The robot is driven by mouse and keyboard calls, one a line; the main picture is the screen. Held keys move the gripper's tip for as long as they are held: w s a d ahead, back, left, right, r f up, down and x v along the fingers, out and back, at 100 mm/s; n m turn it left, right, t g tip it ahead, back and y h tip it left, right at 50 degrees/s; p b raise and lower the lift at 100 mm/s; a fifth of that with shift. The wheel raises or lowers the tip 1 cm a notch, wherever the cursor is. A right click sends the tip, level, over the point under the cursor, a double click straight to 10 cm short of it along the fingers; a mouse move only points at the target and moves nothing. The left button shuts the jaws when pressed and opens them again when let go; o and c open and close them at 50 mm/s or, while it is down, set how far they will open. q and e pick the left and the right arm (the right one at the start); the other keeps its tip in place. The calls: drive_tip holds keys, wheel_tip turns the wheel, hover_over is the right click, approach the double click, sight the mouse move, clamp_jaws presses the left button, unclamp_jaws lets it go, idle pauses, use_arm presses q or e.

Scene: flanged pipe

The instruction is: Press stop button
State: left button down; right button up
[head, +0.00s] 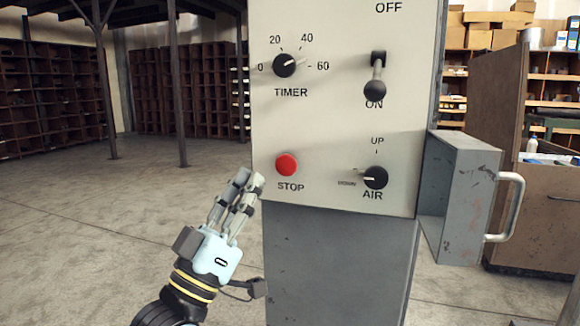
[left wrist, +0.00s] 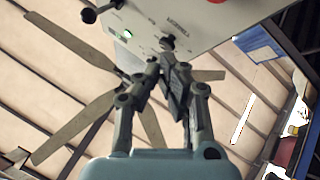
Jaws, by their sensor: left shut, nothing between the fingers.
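The red stop button (head: 287,164) sits on the lower left of the pale control panel (head: 330,120), above the word STOP. My left gripper (head: 251,179) is shut and empty, its fingers pointing up just left of the button. A gap shows between fingertips and button in the head view; their depth is hard to tell. In the left wrist view the shut fingertips (left wrist: 168,68) lie below the panel (left wrist: 150,25). A red piece, apparently the stop button (left wrist: 216,1), is cut by the top edge there. My right gripper is not in view.
The panel also carries a timer knob (head: 285,65), an on/off lever (head: 376,78) and an air knob (head: 375,177). A grey box with a handle (head: 465,195) juts out at the right. Open floor (head: 100,220) lies to the left.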

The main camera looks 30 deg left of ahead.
sight(276, 169)
use_arm(q)
drive_tip(key=shift+w, duration=0.15)
drive_tip(key=w+a+b, duration=0.2)
drive_tip(key=w+b, duration=0.1)
drive_tip(key=w, duration=0.5)
drive_tip(key=shift+w, duration=0.2)
drive_tip(key=shift+w+a, duration=0.1)
idle(1.3)
drive_tip(key=shift+w+b, duration=0.25)
drive_tip(key=shift+b, duration=0.05)
drive_tip(key=shift+w+a, duration=0.2)
drive_tip(key=shift+w, duration=0.4)
idle(0.7)
drive_tip(key=shift+s, duration=0.15)
drive_tip(key=shift+s+d+p, duration=0.25)
drive_tip(key=shift+s+p, duration=0.05)
drive_tip(key=shift+s, duration=0.55)
